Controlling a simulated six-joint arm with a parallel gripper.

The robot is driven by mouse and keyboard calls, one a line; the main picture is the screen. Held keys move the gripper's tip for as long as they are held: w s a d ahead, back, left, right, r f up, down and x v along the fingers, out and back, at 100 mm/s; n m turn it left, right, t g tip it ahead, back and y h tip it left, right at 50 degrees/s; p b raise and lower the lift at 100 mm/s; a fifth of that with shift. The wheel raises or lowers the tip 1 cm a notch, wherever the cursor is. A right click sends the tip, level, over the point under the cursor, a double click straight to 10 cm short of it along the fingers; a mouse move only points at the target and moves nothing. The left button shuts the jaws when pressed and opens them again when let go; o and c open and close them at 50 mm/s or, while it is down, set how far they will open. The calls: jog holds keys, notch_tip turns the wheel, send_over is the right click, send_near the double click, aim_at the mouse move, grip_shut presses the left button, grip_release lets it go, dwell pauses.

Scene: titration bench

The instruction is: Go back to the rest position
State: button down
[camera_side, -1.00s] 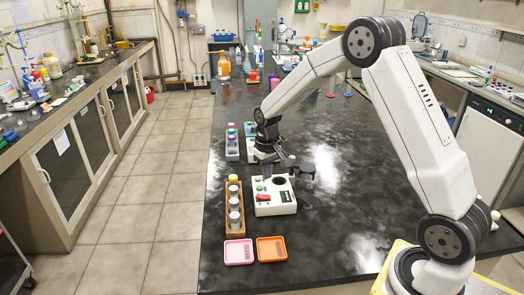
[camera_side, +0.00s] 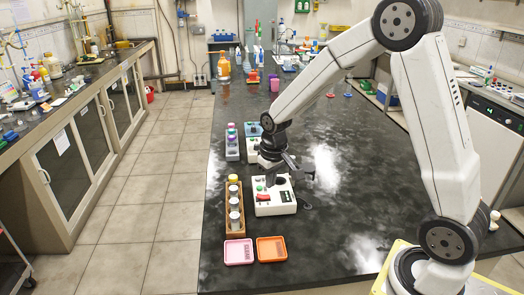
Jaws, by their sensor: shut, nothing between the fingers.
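My gripper (camera_side: 283,170) is shut and empty. My arm bends up high and reaches down to the left over the black bench (camera_side: 350,215).
A wooden rack (camera_side: 235,226) with several capped jars stands left of the device. Pink (camera_side: 238,252) and orange (camera_side: 271,249) trays lie in front. A grey rack (camera_side: 232,150) with vials and another device (camera_side: 252,148) stand behind.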

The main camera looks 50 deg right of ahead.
jog(key=s+a+n+t, duration=0.1)
jog(key=s+a, duration=0.5)
jog(key=s, duration=0.6)
jog(key=shift+s+a+r+n+t, duration=0.25)
jog(key=shift+s+a+n+t, duration=0.15)
jog(key=shift+n, duration=0.1)
